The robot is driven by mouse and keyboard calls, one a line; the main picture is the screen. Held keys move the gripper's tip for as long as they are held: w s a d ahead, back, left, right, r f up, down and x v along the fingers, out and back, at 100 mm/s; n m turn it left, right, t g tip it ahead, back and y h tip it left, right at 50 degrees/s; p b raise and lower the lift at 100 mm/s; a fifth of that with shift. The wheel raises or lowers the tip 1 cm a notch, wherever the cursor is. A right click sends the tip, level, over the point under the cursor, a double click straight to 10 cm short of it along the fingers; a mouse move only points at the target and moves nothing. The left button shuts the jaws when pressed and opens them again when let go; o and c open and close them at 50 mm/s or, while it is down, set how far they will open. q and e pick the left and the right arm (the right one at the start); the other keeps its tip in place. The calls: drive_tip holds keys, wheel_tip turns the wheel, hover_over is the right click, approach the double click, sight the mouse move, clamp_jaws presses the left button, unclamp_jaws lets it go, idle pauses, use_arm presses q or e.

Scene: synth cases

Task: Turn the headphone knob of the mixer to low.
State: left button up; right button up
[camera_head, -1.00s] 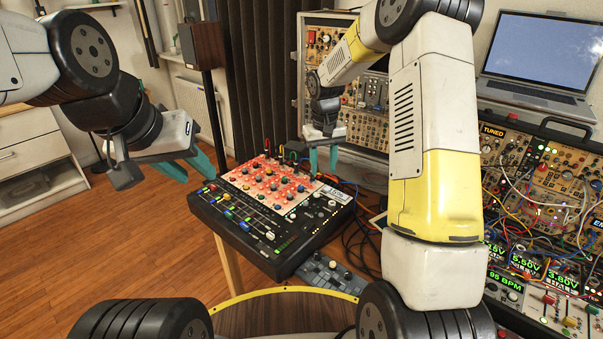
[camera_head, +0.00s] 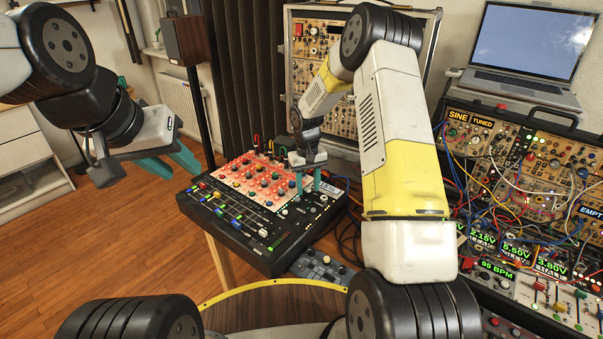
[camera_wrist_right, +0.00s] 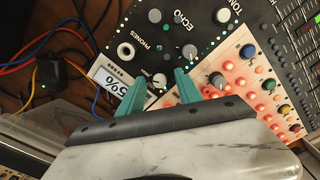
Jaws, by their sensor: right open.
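The black mixer (camera_head: 285,252) with a red-and-white knob panel stands on a table in the middle of the head view. My right gripper (camera_head: 308,186) points down over its right part, fingers open. In the right wrist view the teal fingertips (camera_wrist_right: 160,77) straddle a pale knob (camera_wrist_right: 158,80) without visibly closing on it. The PHONES lettering, a round jack (camera_wrist_right: 125,50) and a small display (camera_wrist_right: 112,84) ending in 5% are close by. I cannot tell for certain which knob the lettering belongs to. My left gripper (camera_head: 178,166) hangs open and empty left of the mixer.
More knobs, including an echo knob (camera_wrist_right: 190,51), sit close to the right fingers. A modular synth case (camera_head: 530,190) with cables stands on the right, a laptop (camera_head: 520,60) behind it. A small grey device (camera_head: 320,266) lies before the mixer. Wooden floor is open on the left.

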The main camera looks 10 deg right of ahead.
clamp_jaws()
drive_tip(key=shift+n, duration=0.5)
drive_tip(key=n, duration=0.4)
drive_tip(key=shift+d, duration=0.1)
drive_tip(key=n, duration=1.2)
drive_tip(key=shift+d+n, duration=0.1)
drive_tip(key=shift+n, duration=0.2)
drive_tip(key=n, duration=0.6)
drive_tip(key=shift+w+y, duration=0.15)
drive_tip(key=shift+y, duration=0.15)
drive_tip(key=shift+n, duration=0.3)
